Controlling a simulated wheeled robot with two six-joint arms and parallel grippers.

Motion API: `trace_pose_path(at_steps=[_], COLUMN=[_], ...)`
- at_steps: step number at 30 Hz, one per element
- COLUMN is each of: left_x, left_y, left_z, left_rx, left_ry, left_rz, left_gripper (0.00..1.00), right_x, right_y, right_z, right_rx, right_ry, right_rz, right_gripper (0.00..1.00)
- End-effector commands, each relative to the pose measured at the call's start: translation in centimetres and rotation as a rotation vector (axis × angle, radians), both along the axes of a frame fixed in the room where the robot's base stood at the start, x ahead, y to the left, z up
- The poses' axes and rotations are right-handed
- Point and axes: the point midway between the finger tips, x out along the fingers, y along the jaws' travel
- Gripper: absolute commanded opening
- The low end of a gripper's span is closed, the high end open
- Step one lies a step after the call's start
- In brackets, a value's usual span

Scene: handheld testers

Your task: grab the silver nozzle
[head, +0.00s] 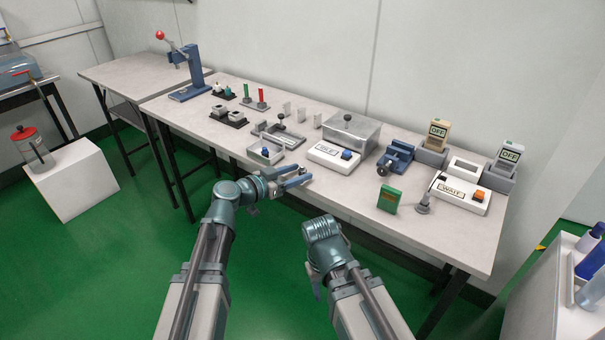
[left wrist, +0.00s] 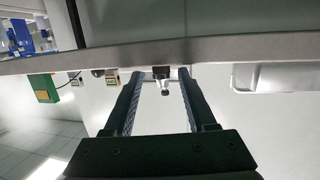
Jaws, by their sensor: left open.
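A small silver-grey piece with a round foot and a thin leaning stem (head: 423,204) stands near the table's front right. It is the closest match to the silver nozzle, but it is too small to be sure. My left gripper (head: 303,176) is open and empty at the table's front edge, left of it and well apart. In the left wrist view, my left gripper (left wrist: 162,100) shows open fingers. Between them, farther off, shows a small silver and dark part (left wrist: 164,82); I cannot tell which thing it is. My right arm is in front of the table; its fingertips are unclear.
A green block (head: 388,199) stands beside the silver piece; it also shows in the left wrist view (left wrist: 42,88). A blue vise (head: 396,157), a white tester (head: 333,158) and a white unit (head: 459,194) stand nearby. A metal box (head: 351,133) is behind.

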Motion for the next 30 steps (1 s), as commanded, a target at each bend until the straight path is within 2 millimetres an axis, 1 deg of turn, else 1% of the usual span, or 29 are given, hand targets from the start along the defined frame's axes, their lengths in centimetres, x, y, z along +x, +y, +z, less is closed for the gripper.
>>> trace_pose_path(at_steps=[8,11,15,19,26,27,29,30], left_x=[0.4,1.2,2.7,3.8,3.9,3.9,3.9,3.9], left_y=[-0.4,-1.0,-2.4,-3.6,-3.9,-3.9,-3.8,-3.8], left_z=[0.0,0.0,0.1,-0.4,-0.4,-0.4,-0.4,-0.4], left_rx=[0.000,0.001,0.000,0.000,0.001,0.000,0.000,0.000], left_ry=[0.000,0.000,0.001,0.001,0.001,0.000,0.000,0.000], left_rz=[0.000,-0.001,-0.002,-0.002,0.000,0.000,0.000,0.000], left_gripper=[0.57,0.57,0.57,0.57,0.57,0.55,0.44,0.37], right_x=[0.0,0.0,0.0,0.0,0.0,0.0,0.0,0.0], right_y=[0.0,0.0,0.0,0.0,0.0,0.0,0.0,0.0], right_z=[0.0,0.0,0.1,-0.4,-0.4,-0.4,-0.4,-0.4], right_rx=[0.000,0.000,0.000,-0.001,-0.001,-0.001,-0.001,-0.001], right_ry=[0.000,0.000,0.000,0.000,0.000,0.000,0.000,0.000], right_rz=[0.000,0.000,0.000,0.000,0.000,0.000,0.000,0.000], right_gripper=[0.50,0.50,0.50,0.50,0.50,0.50,0.50,0.50])
